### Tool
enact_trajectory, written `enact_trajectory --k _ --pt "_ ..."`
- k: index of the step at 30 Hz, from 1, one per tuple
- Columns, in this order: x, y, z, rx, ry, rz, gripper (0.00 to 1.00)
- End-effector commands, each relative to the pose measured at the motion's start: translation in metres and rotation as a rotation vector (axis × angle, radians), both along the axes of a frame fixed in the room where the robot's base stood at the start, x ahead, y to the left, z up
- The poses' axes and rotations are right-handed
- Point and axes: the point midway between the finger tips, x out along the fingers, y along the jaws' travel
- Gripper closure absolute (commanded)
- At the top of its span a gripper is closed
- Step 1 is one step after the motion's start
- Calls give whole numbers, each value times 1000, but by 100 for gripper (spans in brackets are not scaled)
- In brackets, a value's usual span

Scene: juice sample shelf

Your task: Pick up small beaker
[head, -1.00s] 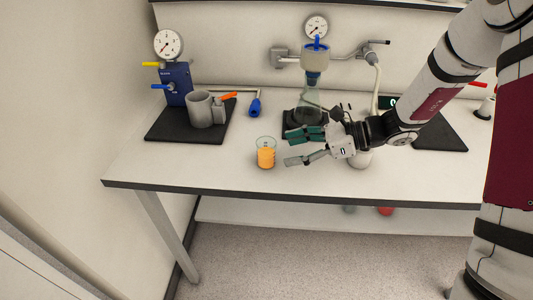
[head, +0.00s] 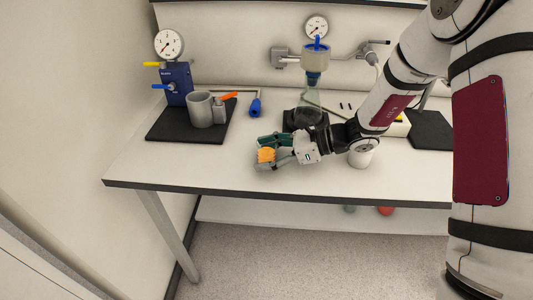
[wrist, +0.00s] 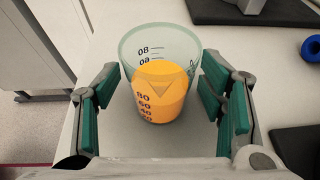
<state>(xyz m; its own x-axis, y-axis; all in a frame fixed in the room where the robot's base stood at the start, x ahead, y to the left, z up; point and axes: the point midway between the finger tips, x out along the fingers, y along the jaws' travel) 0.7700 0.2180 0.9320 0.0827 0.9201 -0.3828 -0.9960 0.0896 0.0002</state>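The small beaker (wrist: 160,85) is clear glass with dark volume marks and holds orange juice. It stands upright on the white table, near the front edge, and also shows in the head view (head: 266,156). My gripper (wrist: 163,108) is open, with green finger pads on both sides of the beaker. In the wrist view a gap shows between each pad and the glass. In the head view my gripper (head: 272,153) reaches in from the right and partly hides the beaker.
A glass flask (head: 308,98) stands behind my gripper. The table's front left is clear.

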Motion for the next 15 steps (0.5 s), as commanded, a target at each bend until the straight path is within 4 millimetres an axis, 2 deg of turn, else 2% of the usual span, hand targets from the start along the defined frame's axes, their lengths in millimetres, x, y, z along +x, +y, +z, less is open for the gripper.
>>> enact_trajectory --k 1,6,7,15 --pt "0 0 0 0 0 0 49" --pt "0 0 0 0 0 0 88" --pt "0 0 0 0 0 0 90" --pt "0 0 0 0 0 0 90"
